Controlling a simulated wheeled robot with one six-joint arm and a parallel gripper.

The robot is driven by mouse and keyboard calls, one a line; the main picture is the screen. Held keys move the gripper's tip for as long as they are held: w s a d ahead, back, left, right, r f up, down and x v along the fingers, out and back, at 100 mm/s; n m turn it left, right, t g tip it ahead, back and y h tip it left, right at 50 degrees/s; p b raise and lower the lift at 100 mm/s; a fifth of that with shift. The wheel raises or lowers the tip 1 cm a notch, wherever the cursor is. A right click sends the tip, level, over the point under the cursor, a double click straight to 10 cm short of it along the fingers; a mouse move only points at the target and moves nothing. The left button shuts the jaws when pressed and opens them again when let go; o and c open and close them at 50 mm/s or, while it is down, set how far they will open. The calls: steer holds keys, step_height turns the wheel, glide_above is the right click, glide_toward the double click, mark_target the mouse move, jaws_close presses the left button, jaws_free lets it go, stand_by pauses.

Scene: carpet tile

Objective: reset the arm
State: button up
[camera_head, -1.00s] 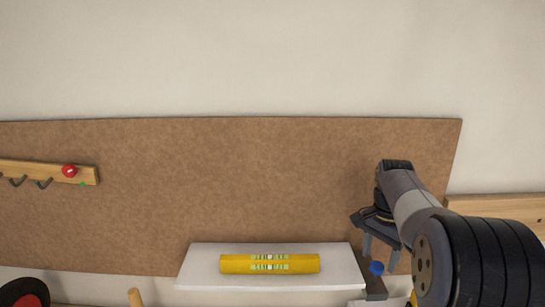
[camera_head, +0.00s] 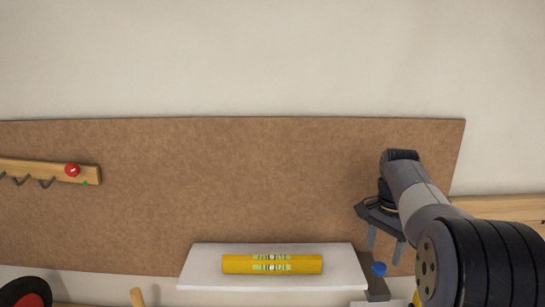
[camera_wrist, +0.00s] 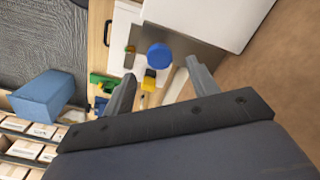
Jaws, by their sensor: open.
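My gripper (camera_head: 385,240) is at the right of the head view, in front of the brown board (camera_head: 240,190), with its two fingers pointing down. The fingers stand apart and nothing is between them. In the wrist view my gripper (camera_wrist: 158,85) also shows its two fingers spread. A blue round knob (camera_head: 379,269) is just below the fingers; it also shows past the fingertips in the wrist view (camera_wrist: 159,55).
A wooden hook rail (camera_head: 50,171) with a red knob (camera_head: 72,170) is at the far left. A blue box (camera_wrist: 43,97) shows in the wrist view. The wall above the board is clear.

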mark_target(380, 265)
step_height(380, 265, up, 6)
step_height(380, 265, down, 10)
steer(key=shift+r+p, duration=0.1)
steer(key=shift+p, duration=0.3)
steer(key=shift+f+n, duration=0.3)
steer(key=shift+f, duration=0.05)
steer(key=n, duration=0.3)
steer(key=shift+n, duration=0.4)
steer(key=n+b, duration=0.2)
steer(key=n, duration=0.2)
steer(key=shift+f+n+b, duration=0.1)
steer(key=shift+n+b, duration=0.2)
steer(key=shift+b, duration=0.05)
step_height(380, 265, up, 11)
